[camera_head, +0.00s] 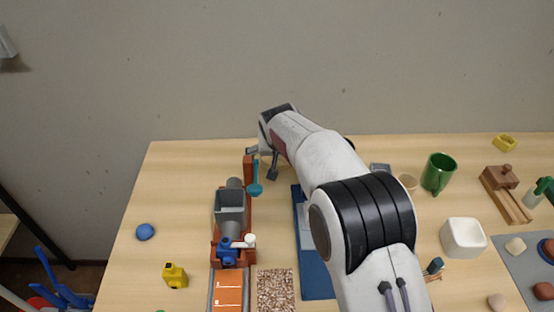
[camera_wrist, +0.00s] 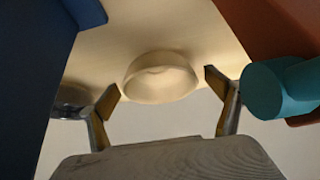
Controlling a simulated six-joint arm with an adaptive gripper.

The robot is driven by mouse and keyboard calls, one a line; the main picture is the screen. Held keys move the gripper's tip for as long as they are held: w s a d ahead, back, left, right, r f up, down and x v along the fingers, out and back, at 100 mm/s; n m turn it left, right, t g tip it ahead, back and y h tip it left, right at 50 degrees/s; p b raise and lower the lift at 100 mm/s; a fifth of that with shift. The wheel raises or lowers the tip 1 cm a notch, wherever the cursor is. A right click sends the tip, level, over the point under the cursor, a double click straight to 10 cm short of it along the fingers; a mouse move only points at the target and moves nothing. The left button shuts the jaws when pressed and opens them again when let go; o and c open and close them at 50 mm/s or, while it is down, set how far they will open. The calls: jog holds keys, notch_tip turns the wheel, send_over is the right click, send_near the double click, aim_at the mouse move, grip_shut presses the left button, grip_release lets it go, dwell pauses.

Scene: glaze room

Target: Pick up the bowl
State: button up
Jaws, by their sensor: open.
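A cream, round bowl (camera_wrist: 160,80) shows in the middle of the wrist view, in front of my gripper. My gripper (camera_wrist: 161,84) is open, with one fingertip to the left of the bowl and one to the right. Neither finger visibly touches it, and nothing is held. In the head view my gripper (camera_head: 262,164) is low at the back of the wooden table, partly hidden by my arm. I cannot make out this bowl there.
A teal round part (camera_wrist: 278,90) and a red-brown block (camera_wrist: 275,35) stand close on the right in the wrist view. A blue thing (camera_wrist: 65,35) is at upper left. A grey machine (camera_head: 230,205) stands in front of my gripper. Table at far left is mostly clear.

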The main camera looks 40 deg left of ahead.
jog(key=shift+w+a+f, duration=0.2)
jog(key=shift+f, duration=0.25)
jog(key=c, duration=1.2)
